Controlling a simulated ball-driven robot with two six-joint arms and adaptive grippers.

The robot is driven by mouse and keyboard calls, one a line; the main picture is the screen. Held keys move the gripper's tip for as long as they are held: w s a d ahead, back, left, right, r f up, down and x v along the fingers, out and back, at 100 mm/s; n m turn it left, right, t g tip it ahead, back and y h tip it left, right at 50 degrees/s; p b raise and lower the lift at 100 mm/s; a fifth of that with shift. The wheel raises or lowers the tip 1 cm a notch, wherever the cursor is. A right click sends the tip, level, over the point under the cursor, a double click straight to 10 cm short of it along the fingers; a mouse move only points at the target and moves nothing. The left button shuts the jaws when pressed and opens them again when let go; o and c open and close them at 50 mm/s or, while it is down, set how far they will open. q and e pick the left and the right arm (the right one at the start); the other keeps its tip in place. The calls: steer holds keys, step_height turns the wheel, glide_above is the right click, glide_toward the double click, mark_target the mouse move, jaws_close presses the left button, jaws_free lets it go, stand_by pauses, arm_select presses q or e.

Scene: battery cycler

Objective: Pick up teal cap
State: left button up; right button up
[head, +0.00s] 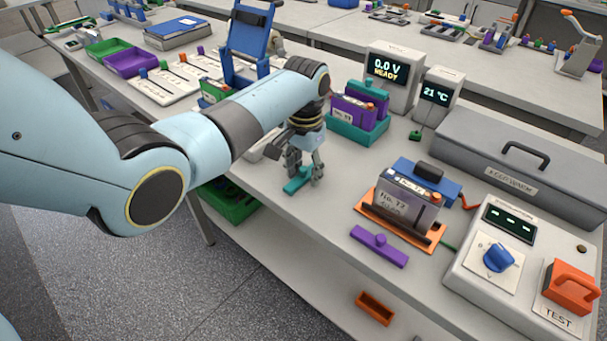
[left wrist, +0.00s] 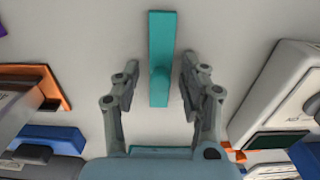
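The teal cap (head: 296,186) is a flat bar lying on the light bench top near its front edge. In the left wrist view the teal cap (left wrist: 161,35) shows its full length and a raised knob. My left gripper (head: 304,172) points down over it. In the left wrist view my left gripper (left wrist: 158,73) is open, with one finger on each side of the knob and a gap on both sides. The gripper partly hides the cap in the head view. My right gripper is not in view.
A similar purple cap (head: 379,247) lies right of the teal one. Beyond it stand a battery labelled No. 12 (head: 401,208) on an orange base, a teal tray (head: 357,131) with a purple battery, and a control panel (head: 515,262). Bench top between them is bare.

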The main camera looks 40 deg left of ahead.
arm_select(q)
steer(key=c, duration=0.7)
steer(key=shift+c, duration=0.2)
steer(key=shift+r, duration=0.15)
